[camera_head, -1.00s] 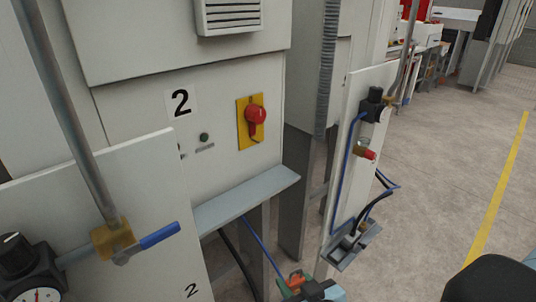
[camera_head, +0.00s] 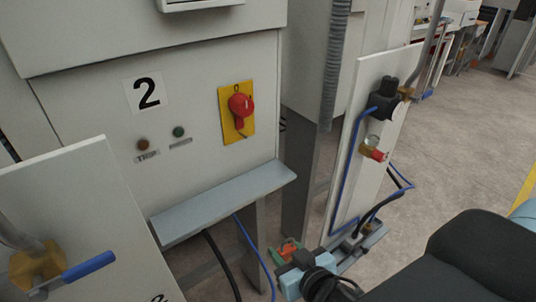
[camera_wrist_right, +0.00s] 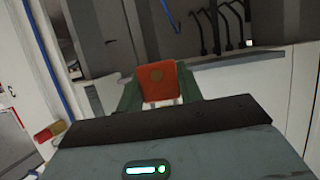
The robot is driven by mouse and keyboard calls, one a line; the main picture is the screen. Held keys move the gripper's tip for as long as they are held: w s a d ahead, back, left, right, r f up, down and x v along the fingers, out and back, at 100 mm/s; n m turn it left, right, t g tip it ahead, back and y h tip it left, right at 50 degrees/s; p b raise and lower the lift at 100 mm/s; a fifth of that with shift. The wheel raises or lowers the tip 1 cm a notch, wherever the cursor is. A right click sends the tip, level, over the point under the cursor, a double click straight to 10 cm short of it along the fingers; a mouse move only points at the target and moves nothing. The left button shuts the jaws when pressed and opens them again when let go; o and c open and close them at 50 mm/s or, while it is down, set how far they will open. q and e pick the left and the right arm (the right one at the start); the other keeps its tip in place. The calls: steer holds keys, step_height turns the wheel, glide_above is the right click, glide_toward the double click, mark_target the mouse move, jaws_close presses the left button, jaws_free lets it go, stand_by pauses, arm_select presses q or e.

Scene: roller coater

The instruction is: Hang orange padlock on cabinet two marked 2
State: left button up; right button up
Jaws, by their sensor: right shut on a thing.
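Cabinet two (camera_head: 60,95) fills the left of the head view, with a black 2 label (camera_head: 148,93) on its front. On it a red rotary switch (camera_head: 240,106) sits on a yellow plate (camera_head: 234,127). My right gripper (camera_head: 284,254) is low in the head view, below and right of the switch and apart from the cabinet. It is shut on the orange padlock (camera_head: 289,248). In the right wrist view the padlock's orange body (camera_wrist_right: 162,84) sits between the green fingers. My left gripper is not in view.
A grey ledge (camera_head: 222,200) juts out below the switch. A white panel with a blue-handled valve (camera_head: 88,266) stands at the front left. Another white panel (camera_head: 358,150) with hoses and fittings stands right of the cabinet. Open floor (camera_head: 462,130) lies to the right.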

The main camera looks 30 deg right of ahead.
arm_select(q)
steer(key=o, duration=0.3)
arm_select(e)
steer(key=shift+w+d+r, duration=0.1)
steer(key=shift+w+r, duration=0.05)
steer(key=shift+w, duration=0.1)
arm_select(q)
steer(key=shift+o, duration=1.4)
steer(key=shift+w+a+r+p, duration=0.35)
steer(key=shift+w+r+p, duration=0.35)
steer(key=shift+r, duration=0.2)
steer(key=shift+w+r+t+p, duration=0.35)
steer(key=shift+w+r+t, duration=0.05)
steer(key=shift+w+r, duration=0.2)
arm_select(e)
steer(key=w+d+r+m+h, duration=0.1)
steer(key=w+d+r, duration=0.1)
steer(key=w+r, duration=1.1)
steer(key=shift+w+d+r, duration=0.2)
steer(key=shift+w, duration=0.6)
